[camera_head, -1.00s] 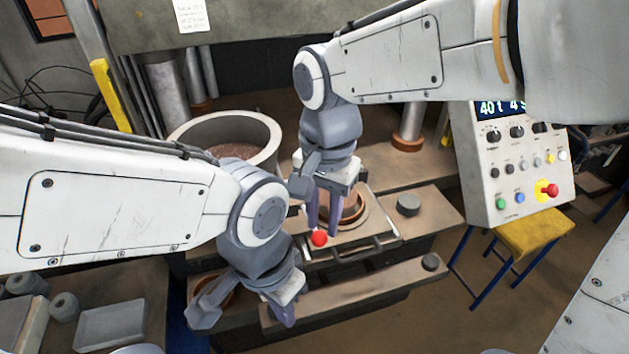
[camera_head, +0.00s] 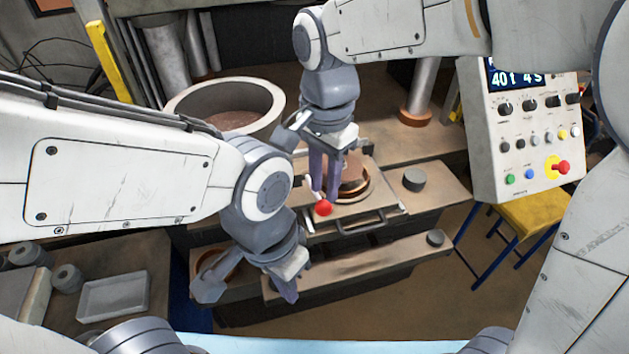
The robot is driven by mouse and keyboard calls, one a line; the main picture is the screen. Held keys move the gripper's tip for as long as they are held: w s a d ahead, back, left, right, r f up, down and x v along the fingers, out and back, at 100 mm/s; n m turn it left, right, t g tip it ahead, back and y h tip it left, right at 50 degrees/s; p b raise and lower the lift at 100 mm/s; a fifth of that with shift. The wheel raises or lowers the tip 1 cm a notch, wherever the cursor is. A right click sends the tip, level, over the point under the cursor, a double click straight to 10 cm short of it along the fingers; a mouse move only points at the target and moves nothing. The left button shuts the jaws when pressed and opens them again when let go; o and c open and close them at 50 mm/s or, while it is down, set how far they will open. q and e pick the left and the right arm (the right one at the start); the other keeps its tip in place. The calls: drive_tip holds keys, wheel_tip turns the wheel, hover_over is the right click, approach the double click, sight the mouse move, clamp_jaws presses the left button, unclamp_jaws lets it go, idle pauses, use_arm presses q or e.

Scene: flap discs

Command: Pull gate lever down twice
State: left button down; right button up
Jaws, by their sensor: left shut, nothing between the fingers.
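The gate lever shows as a red ball knob (camera_head: 323,208) with a short pale rod at the front left of a square plate (camera_head: 382,208) on the press bench. My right gripper (camera_head: 325,194) reaches down from above, its two purple fingers just above and behind the knob. A narrow gap shows between these fingers. I cannot tell whether they grip the rod, which they partly hide. My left gripper (camera_head: 290,297) is shut and empty, lower and to the left, in front of the bench's lower ledge and apart from the lever.
A round pot (camera_head: 277,100) of brown grain stands behind my arms. A control panel (camera_head: 490,175) with buttons is at the right, by a yellow stool (camera_head: 535,210). A grey tray (camera_head: 113,297) lies at lower left. A grey puck (camera_head: 414,179) sits right of the plate.

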idle(0.3)
wheel_tip(320, 180, down, 10)
drive_tip(key=b, duration=0.7)
drive_tip(key=shift+f, duration=0.15)
idle(0.7)
wheel_tip(320, 180, up, 10)
drive_tip(key=p, duration=0.9)
drive_tip(key=shift+r+p, duration=0.25)
drive_tip(key=shift+p, duration=0.05)
drive_tip(key=shift+f, duration=0.1)
